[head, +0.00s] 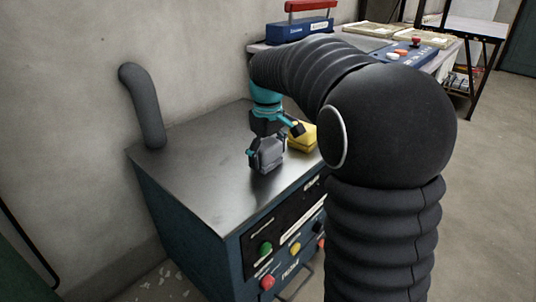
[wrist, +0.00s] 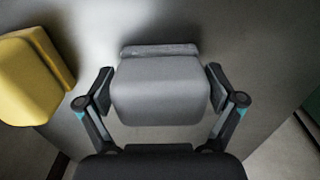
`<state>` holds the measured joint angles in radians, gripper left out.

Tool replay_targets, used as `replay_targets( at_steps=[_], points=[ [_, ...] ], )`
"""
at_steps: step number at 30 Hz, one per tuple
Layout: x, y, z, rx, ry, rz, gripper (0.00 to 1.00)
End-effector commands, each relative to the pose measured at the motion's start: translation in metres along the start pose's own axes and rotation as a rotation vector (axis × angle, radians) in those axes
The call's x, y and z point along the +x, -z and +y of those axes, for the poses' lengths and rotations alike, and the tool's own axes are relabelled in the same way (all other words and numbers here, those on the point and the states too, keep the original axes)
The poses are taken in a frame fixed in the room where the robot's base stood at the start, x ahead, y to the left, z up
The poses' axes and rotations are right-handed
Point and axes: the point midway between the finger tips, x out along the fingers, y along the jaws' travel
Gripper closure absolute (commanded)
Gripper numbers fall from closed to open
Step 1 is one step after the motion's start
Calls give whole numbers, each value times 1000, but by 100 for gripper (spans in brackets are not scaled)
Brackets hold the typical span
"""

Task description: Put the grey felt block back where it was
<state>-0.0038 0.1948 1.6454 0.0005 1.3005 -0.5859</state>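The grey felt block (wrist: 160,92) fills the space between the two fingers of my gripper (wrist: 160,88) in the wrist view, with a finger pad against each side. It has a rough, lighter grey strip along its far edge. In the head view the grey block (head: 267,155) shows at the end of my gripper (head: 268,148), over the metal top of the cabinet (head: 205,170). I cannot tell whether its underside touches the top.
A yellow block (head: 302,137) sits close behind and right of the grey block; it also shows at left in the wrist view (wrist: 30,78). A grey bent pipe (head: 143,105) stands at the back left. The top's left and front areas are clear.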

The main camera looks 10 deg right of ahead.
Motion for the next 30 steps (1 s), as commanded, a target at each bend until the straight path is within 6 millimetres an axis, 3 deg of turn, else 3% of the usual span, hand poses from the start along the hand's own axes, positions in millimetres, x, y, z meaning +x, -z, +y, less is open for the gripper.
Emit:
replay_targets(
  at_steps=[9, 14, 30],
  points=[
    [-1, 0, 0, 0, 0, 0, 0],
    [-11, 0, 0, 0, -2, 2, 0],
    [-107, 1, 1, 0, -2, 2, 0]
  ],
)
